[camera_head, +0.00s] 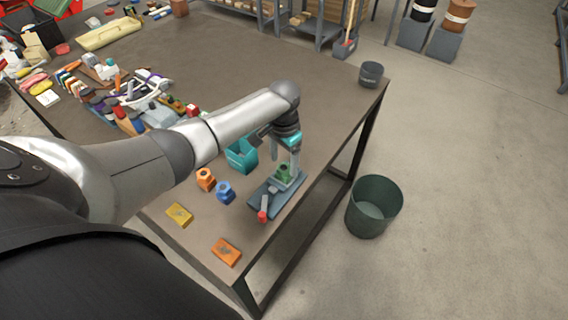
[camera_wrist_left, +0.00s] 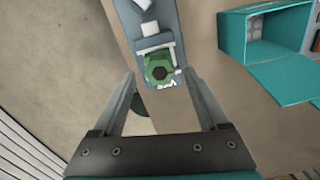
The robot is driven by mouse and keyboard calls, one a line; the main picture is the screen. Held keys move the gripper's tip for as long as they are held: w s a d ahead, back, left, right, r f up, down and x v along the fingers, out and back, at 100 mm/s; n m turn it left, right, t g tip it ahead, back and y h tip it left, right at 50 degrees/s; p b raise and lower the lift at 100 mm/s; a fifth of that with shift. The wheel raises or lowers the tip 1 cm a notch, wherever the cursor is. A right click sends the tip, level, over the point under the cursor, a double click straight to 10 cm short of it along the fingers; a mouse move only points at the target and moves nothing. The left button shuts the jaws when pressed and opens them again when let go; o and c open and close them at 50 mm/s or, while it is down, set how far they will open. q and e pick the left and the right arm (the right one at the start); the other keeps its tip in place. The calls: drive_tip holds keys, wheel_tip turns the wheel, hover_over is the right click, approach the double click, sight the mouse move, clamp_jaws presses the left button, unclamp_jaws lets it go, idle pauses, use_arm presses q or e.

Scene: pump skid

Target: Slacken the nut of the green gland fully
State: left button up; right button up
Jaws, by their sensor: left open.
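The green gland (camera_head: 284,173) stands on a grey-blue base plate (camera_head: 262,199) near the table's right edge. In the left wrist view its green hexagonal nut (camera_wrist_left: 160,66) shows from above, with a dark round centre. My left gripper (camera_head: 291,165) is above and close to the gland in the head view. In the left wrist view the left gripper (camera_wrist_left: 163,88) has its fingers wide apart, with the nut just beyond and between the fingertips; I see no contact. My right gripper does not show.
A teal open box (camera_head: 241,156) stands beside the plate. Orange (camera_head: 205,179) and blue (camera_head: 225,192) nut-like parts, a yellow block (camera_head: 179,215) and an orange block (camera_head: 226,252) lie to the left and front. A red-tipped post (camera_head: 262,216) rises at the plate's near end. A green bin (camera_head: 374,206) stands on the floor.

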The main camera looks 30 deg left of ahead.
use_arm(q)
drive_tip(key=shift+f, duration=0.45)
drive_tip(key=shift+c, duration=0.2)
clamp_jaws()
